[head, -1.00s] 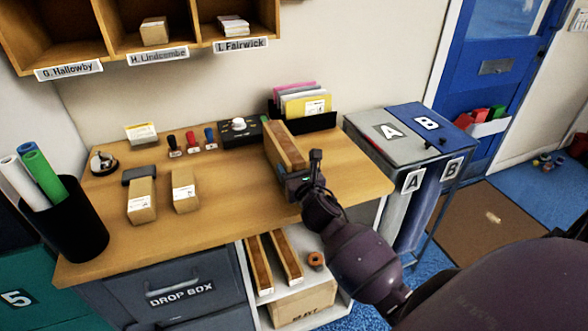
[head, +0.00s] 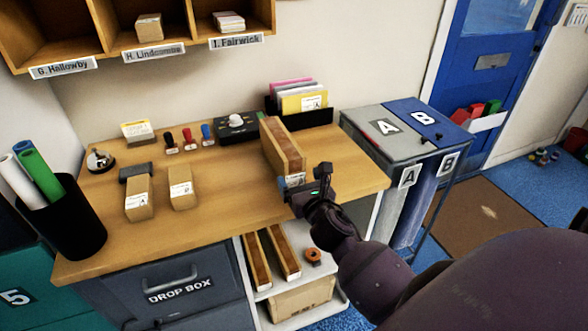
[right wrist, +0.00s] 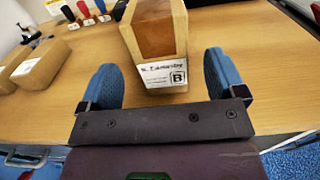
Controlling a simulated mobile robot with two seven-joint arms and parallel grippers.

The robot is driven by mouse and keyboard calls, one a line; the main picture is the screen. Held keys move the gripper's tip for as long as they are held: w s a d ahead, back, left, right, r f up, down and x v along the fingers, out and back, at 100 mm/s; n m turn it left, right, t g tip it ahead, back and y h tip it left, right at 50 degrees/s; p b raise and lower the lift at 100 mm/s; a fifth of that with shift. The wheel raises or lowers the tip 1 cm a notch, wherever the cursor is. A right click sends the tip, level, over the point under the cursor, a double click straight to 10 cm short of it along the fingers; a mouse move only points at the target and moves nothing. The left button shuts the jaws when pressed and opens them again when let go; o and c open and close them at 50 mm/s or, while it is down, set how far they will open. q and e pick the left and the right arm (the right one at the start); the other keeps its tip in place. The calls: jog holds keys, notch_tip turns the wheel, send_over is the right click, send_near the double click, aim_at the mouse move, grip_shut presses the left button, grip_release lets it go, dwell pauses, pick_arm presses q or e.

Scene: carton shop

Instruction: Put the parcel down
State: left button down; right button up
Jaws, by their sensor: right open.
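The parcel (head: 283,148), a long brown carton with a darker top, lies on the wooden counter (head: 225,215) near its right part. In the right wrist view the parcel (right wrist: 158,42) shows a white label with a "B" on its near end. My right gripper (head: 293,182) is at that near end. In the right wrist view my right gripper (right wrist: 161,78) is open, its blue fingers one on each side of the parcel's end, with gaps between. My left gripper is not in view.
Two small cartons (head: 139,200) (head: 181,188), stamps (head: 188,138) and a file holder (head: 303,116) share the counter. A black tube bin (head: 70,228) stands at left. Bins A (head: 375,142) and B (head: 440,128) stand right. The counter's front middle is clear.

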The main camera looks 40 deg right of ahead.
jog(key=s+a+f+m+g+y, duration=0.2)
jog(key=s+f+m, duration=0.7)
jog(key=m, duration=0.7)
jog(key=s+a+f+m+g+y, duration=0.1)
jog(key=s+a+f+m+g, duration=0.3)
jog(key=s+f+m, duration=0.5)
jog(key=shift+s+a+f+m+y, duration=0.55)
jog(key=shift+s+m, duration=1.05)
jog(key=shift+m, duration=2.1)
jog(key=shift+a+r, duration=0.15)
jog(key=shift+r, duration=0.1)
